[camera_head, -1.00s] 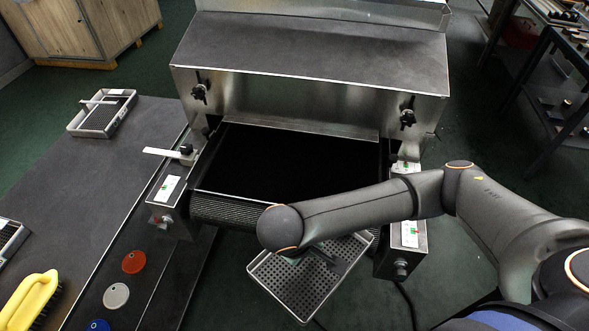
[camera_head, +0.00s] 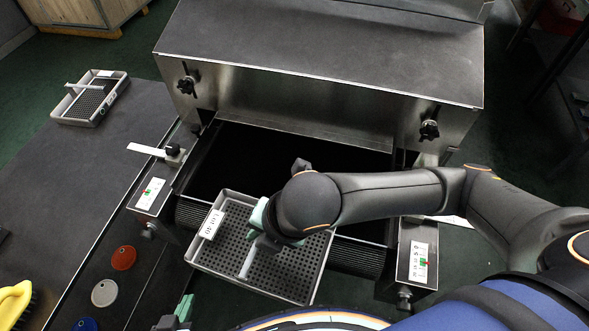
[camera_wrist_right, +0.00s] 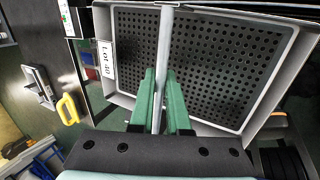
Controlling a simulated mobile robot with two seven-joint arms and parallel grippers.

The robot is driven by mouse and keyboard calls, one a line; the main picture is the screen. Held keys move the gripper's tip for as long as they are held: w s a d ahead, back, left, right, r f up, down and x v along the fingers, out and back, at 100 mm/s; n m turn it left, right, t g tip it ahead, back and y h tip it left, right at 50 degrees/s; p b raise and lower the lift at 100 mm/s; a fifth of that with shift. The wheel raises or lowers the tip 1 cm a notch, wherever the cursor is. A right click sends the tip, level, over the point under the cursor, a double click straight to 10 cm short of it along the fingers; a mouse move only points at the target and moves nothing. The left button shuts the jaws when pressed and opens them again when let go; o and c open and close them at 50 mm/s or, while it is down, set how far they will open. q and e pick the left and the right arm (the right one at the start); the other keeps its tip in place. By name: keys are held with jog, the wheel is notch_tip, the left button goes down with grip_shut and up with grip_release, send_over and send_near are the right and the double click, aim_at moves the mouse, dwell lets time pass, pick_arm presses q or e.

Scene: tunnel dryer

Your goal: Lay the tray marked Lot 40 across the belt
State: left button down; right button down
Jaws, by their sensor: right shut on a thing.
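The tray marked Lot 40 (camera_head: 214,267) is a grey perforated tray with low walls, a white label and a bar handle across its middle. My right gripper (camera_head: 255,226) is shut on that handle, with green fingers (camera_wrist_right: 161,98) on either side of it in the wrist view. The tray is held at the front end of the black belt (camera_head: 235,155), slightly turned, overlapping the belt's front edge and roller. Whether it touches the belt cannot be told. My left gripper (camera_head: 176,314) is at the bottom edge, empty, its green tips apart.
A metal dryer hood (camera_head: 320,50) spans the far belt. Side panels with labels (camera_head: 149,193) and knobs flank the belt. On the left table are another tray (camera_head: 68,121), coloured discs (camera_head: 123,257) and a yellow-handled brush (camera_head: 14,300).

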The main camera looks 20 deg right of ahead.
jog(key=shift+w+r+n, duration=0.15)
jog(key=shift+r+n, duration=0.05)
jog(key=shift+n, duration=0.1)
jog(key=shift+w+d, duration=0.1)
jog(key=shift+w, duration=0.2)
jog(key=w+d+p, duration=0.1)
jog(key=w+d, duration=0.9)
jog(key=w, duration=0.5)
jog(key=f, duration=0.6)
jog(key=shift+w+d+f, duration=0.2)
jog(key=shift+w+d, duration=0.05)
jog(key=shift+w+d+f, duration=0.15)
jog(key=shift+w+f, duration=0.1)
jog(key=c, duration=0.9)
grip_release()
